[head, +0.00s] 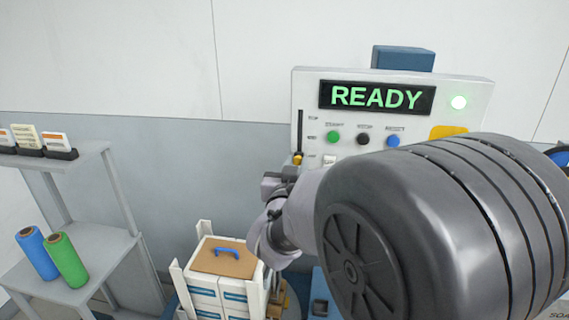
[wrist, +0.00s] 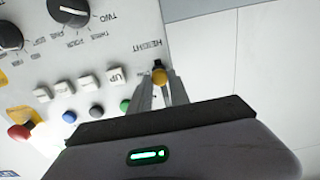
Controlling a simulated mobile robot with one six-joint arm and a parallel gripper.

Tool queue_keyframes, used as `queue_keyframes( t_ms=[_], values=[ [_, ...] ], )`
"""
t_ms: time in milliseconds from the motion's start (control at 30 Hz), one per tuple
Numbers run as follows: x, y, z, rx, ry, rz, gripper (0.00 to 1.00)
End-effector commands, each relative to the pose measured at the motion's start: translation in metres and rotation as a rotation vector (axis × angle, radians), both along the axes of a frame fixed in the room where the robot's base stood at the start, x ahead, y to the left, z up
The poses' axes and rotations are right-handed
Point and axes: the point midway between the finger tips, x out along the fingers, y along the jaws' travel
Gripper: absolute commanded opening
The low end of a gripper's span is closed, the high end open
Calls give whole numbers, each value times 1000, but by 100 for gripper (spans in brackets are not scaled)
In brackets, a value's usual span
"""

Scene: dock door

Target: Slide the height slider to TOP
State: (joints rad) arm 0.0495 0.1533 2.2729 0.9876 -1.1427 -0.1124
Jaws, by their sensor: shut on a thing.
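The height slider's yellow knob (head: 297,159) sits low on the dark vertical track (head: 300,130) at the left edge of the white control panel (head: 310,90). In the wrist view the knob (wrist: 159,77) is between the tips of my gripper (wrist: 159,84), beside the "HEIGHT" lettering. My gripper is shut on the knob. In the head view my arm covers the panel's lower right, and the fingers are hard to make out.
Green (head: 333,137), black and blue buttons are close right of the track. A stack of white boxes (head: 205,290) stands below; a grey shelf (head: 85,240) stands left.

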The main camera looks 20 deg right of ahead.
Motion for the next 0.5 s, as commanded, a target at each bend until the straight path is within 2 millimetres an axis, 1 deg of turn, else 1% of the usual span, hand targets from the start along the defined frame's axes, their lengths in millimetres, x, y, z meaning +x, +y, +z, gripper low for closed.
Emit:
queue_keyframes(
  t_ms=[67,167,200,300,400,500],
  values=[
    [0,0,13,0,-4,0,0],
    [0,0,39,0,-5,0,0],
    [0,0,51,0,-6,0,0],
    [0,0,76,-1,-4,0,0],
    [0,0,94,0,-4,0,0],
    [0,0,103,0,-2,0,0]
  ],
)
